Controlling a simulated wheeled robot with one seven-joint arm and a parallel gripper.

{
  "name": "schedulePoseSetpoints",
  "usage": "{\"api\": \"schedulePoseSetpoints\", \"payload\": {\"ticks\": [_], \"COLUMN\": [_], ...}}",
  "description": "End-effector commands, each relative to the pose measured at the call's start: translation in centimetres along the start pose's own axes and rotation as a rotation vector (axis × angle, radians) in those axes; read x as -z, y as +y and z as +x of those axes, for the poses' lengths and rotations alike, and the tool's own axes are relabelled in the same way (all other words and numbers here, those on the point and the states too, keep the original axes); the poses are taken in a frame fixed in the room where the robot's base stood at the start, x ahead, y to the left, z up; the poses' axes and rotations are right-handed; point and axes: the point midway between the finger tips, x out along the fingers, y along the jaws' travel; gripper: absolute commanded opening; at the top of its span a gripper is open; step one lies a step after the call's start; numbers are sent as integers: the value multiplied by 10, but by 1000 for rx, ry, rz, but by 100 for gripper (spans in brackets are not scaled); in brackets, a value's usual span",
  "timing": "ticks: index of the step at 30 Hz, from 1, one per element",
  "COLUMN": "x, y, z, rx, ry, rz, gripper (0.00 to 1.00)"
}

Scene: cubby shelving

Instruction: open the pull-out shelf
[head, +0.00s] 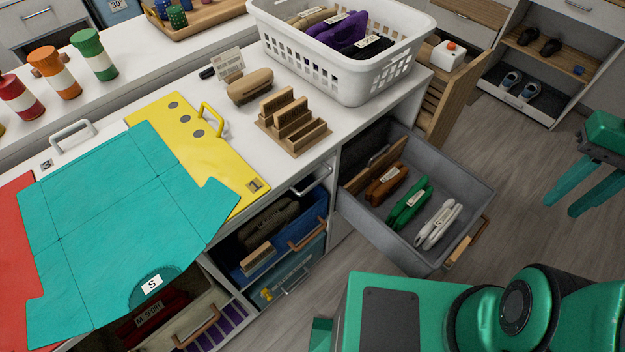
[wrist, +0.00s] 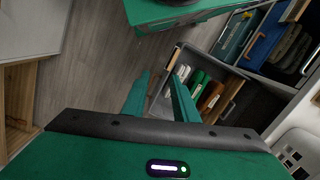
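The grey drawer-like bin (head: 465,170) stands pulled out from the white shelving, with green, white and brown items inside. I take it as the pull-out shelf, though no label confirms this. A wooden handle (head: 467,243) is on its front. In the wrist view the bin (wrist: 250,92) is beyond my fingers. My gripper (head: 560,206) is at the right, apart from the bin in the head view. Its two teal fingers are spread with nothing between them; they also show in the wrist view (wrist: 160,84). Contact with the handle cannot be confirmed in the wrist view.
A silver bar handle (head: 313,181) is under the countertop, above a blue bin (head: 285,240). A white basket (head: 345,65) and a teal folded sheet (head: 110,230) are on top. Open floor (head: 520,190) lies to the right.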

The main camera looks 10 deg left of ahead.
Motion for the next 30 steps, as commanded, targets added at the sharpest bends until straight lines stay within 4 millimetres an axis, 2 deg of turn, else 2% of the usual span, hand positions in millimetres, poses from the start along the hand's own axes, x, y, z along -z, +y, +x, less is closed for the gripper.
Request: {"api": "schedulePoseSetpoints", "payload": {"ticks": [6,14,21,30], "x": [30,51,54,42], "y": [-42,-98,-153,-222], "z": [32,76,118,160], "rx": [50,170,335,613], "ry": [-111,-235,-345,-459], "rz": [-187,-398,-569,-741], "gripper": [26,26,26,26]}}
